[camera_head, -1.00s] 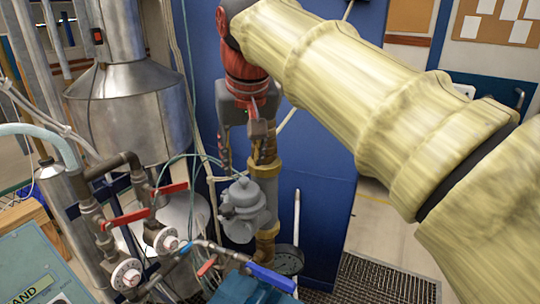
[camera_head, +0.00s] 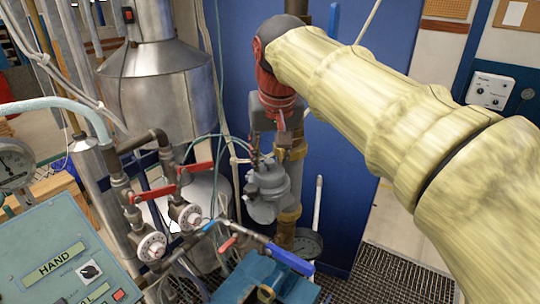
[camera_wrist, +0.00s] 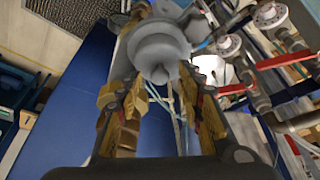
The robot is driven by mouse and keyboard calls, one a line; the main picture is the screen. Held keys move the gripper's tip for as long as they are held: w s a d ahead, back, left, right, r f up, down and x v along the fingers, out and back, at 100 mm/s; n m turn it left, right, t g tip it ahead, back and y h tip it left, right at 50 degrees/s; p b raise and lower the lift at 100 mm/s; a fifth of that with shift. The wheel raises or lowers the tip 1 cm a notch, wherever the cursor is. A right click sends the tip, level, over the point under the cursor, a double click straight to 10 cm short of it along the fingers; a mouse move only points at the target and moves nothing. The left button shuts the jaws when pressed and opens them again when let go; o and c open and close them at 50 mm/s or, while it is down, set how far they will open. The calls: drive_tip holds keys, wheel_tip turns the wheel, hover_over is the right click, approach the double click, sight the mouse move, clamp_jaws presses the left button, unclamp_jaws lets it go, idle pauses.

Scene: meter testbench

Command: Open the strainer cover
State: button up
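The strainer is a grey metal body with a rounded, stepped cover (camera_head: 268,187), beside a vertical pipe with brass fittings in the head view. Nothing is held, and contact with the cover cannot be told.
Red-handled valves (camera_head: 153,190) and a blue-handled valve (camera_head: 290,258) lie left of and below the strainer. A large metal tank (camera_head: 155,95) stands behind left. A green control box (camera_head: 60,260) is front left. A blue panel (camera_head: 345,150) rises behind the pipe.

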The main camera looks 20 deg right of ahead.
drive_tip(key=shift+c, duration=0.8)
drive_tip(key=c, duration=0.8)
clamp_jaws()
